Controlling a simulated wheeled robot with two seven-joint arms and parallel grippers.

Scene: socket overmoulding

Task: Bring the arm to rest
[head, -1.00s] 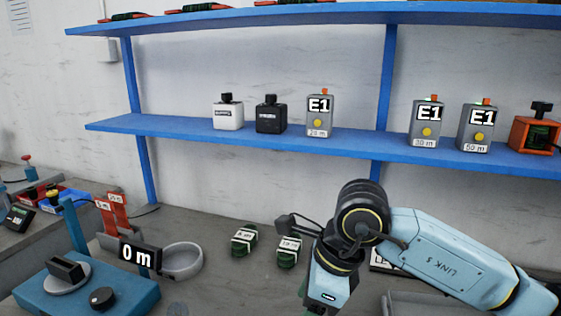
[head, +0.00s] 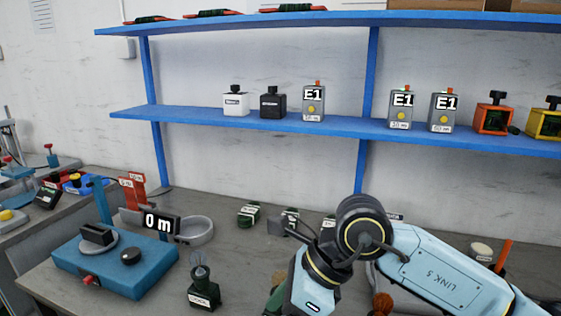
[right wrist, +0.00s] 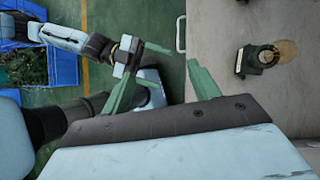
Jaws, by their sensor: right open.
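My right arm (head: 425,268) comes in from the right in the head view, bent at a dark joint, over the bench. Its gripper is mostly cut off by the lower edge there. In the right wrist view my right gripper (right wrist: 162,70) has its two green fingers wide apart, with nothing between them. It is over the green floor beside the bench edge. Another arm of mine, the left, shows behind it; its gripper (right wrist: 138,54) is partly covered by my right finger, so its opening is unclear. The left arm does not show in the head view.
A blue scale (head: 125,275) reads 0 m, beside a grey bowl (head: 196,232). Labelled boxes stand on a blue shelf (head: 330,124) behind.

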